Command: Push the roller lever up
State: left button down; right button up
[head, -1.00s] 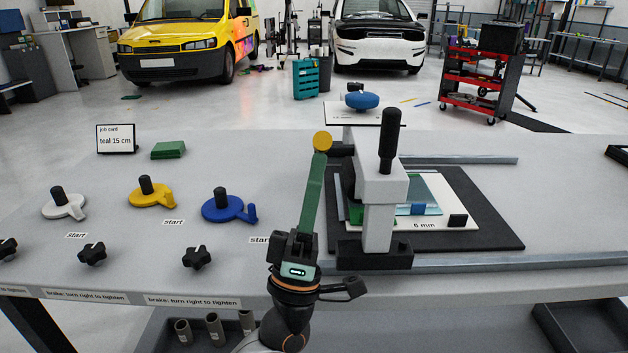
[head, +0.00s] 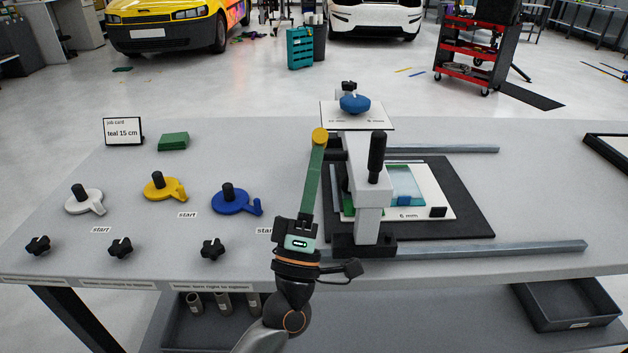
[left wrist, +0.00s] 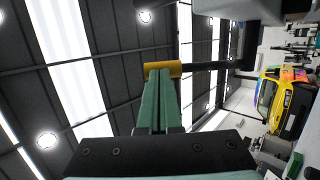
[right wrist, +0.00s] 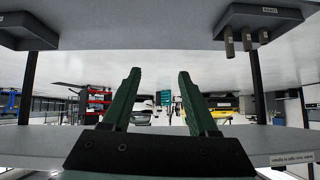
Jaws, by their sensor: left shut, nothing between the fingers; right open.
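The roller lever shows as a yellow knob (head: 320,135) with a short black bar (head: 335,155) on the left of the grey roller carriage (head: 368,190). The knob and bar also show in the left wrist view (left wrist: 163,69). My left gripper (head: 318,150) points up from the table's front, its green fingers shut with nothing between them. Their tips are at the knob's underside and look to be touching it. My right gripper (right wrist: 158,80) is open and empty, seen only in the right wrist view, near the bench.
The carriage stands over a black mat (head: 478,205) between metal rails (head: 490,251). A black upright handle (head: 377,157) tops it. A blue knob (head: 355,104) stands behind. White, yellow and blue cranks (head: 230,203) and black brake knobs (head: 210,248) stand to the left.

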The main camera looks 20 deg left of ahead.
pick_arm(q)
jog(key=r+p, duration=0.1)
jog(key=w+r+p, duration=0.1)
jog(key=p, duration=0.1)
jog(key=shift+a+r+g, duration=0.15)
jog(key=shift+r+g, duration=0.1)
jog(key=shift+g, duration=0.15)
jog(key=shift+w+r+n+p, duration=0.2)
jog(key=shift+n+p, duration=0.1)
jog(key=shift+p, duration=0.15)
jog(key=p+x, duration=0.1)
jog(key=x, duration=0.1)
jog(key=a+x, duration=0.1)
jog(key=x, duration=0.1)
jog(key=shift+w+r+p, duration=0.15)
jog(key=shift+w+p, duration=0.05)
jog(key=shift+p, duration=0.2)
jog(key=w, duration=0.1)
jog(key=w+a+r, duration=0.1)
jog(key=shift+w+r, duration=0.2)
jog(key=shift+w, duration=0.15)
pick_arm(e)
jog(key=shift+h, duration=0.3)
jog(key=r, duration=0.1)
jog(key=s+d+r, duration=0.1)
jog(key=r, duration=0.1)
jog(key=d+r, duration=0.1)
jog(key=r, duration=0.1)
jog(key=shift+s+r, duration=0.1)
jog(key=shift+s, duration=0.25)
